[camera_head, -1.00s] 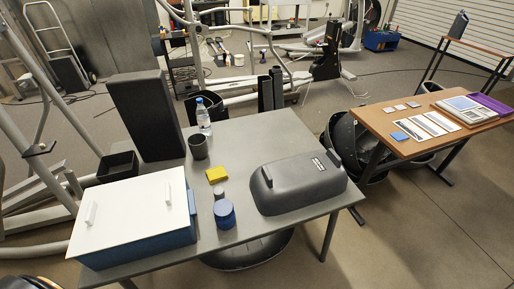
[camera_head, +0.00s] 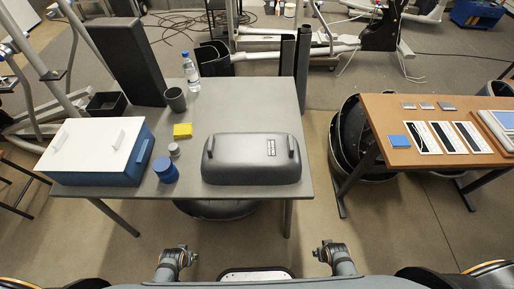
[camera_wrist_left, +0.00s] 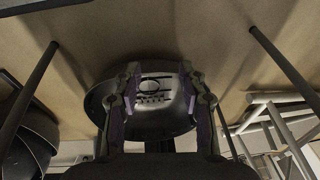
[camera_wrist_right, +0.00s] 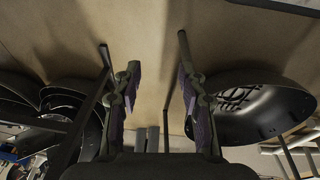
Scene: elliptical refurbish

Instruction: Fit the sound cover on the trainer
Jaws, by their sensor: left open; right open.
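The dark grey cover (camera_head: 252,158), a rounded shell with two upright handles and a small label, lies on the front right of the grey table (camera_head: 240,110). The exercise machine frame (camera_head: 300,42), with a white beam and dark uprights, stands behind the table; parts of it are cut off at the top. My left gripper (camera_wrist_left: 160,78) is open and empty in the left wrist view, facing the underside of the table area. My right gripper (camera_wrist_right: 158,76) is open and empty in the right wrist view. Both are apart from the cover, low in front of the table.
A brown table (camera_head: 385,112) stands right. Dark round shells (camera_head: 352,140) sit between the tables.

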